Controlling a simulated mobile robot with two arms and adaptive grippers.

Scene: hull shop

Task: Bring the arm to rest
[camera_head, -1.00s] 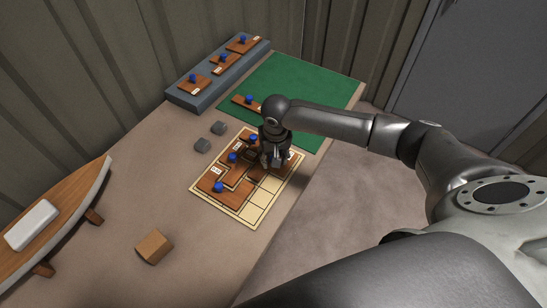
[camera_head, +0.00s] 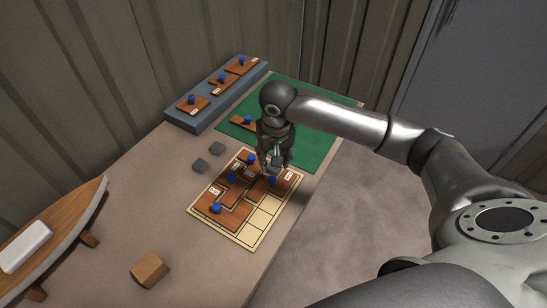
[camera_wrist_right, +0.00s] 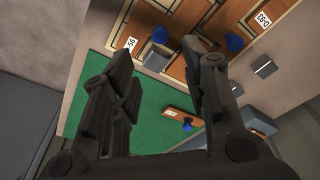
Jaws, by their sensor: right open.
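My right gripper (camera_head: 274,166) is open above the far right part of the pale grid board (camera_head: 245,236). Several brown pieces with blue knobs lie on the board, among them a near piece (camera_head: 230,216) and a piece (camera_head: 283,184) just below the gripper. In the right wrist view the gripper's two fingers (camera_wrist_right: 157,50) are spread apart. A small grey block shape (camera_wrist_right: 155,58) shows between them; I cannot tell what it rests on. The labelled brown piece (camera_wrist_right: 175,68) lies beyond the fingertips. My left gripper is not in view.
A green mat (camera_head: 312,155) holds another brown piece (camera_head: 240,123). A blue-grey shelf (camera_head: 195,122) carries three pieces. A boat-like wooden model (camera_head: 70,232) stands at left. Walls rise behind.

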